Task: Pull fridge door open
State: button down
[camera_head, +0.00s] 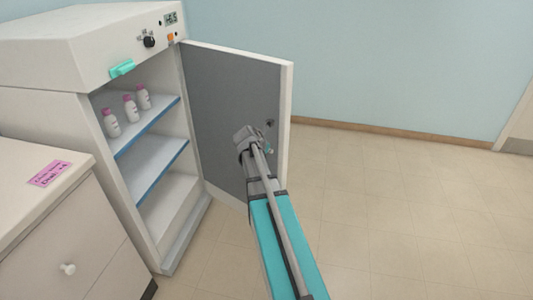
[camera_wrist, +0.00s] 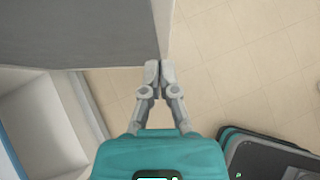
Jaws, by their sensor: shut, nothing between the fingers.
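The fridge (camera_head: 90,52) stands at the left in the head view. Its door (camera_head: 225,105) is swung wide open to the right, with its grey inner face towards me. The inside shows blue-edged shelves (camera_head: 150,170). In the wrist view the door (camera_wrist: 85,30) fills the upper left. My gripper (camera_head: 262,140) is in front of the inner face near the free edge in the head view. In the wrist view my gripper (camera_wrist: 160,68) has its fingertips together at the door's edge, with nothing between them. Whether they touch the door is unclear.
Several white bottles with pink caps (camera_head: 130,108) stand on the top shelf. A white drawer cabinet (camera_head: 65,240) with a pink label (camera_head: 48,174) stands at the front left. The tiled floor (camera_head: 400,215) right of the door is clear up to the wall.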

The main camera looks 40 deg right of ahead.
aim_at(280, 148)
jog(key=d+f, duration=0.1)
jog(key=w+d+b, duration=0.1)
jog(key=d, duration=0.1)
jog(key=d+f+b, duration=0.1)
jog(key=shift+w+d+f, duration=0.35)
jog(key=shift+w+d, duration=0.25)
jog(key=shift+d, duration=0.6)
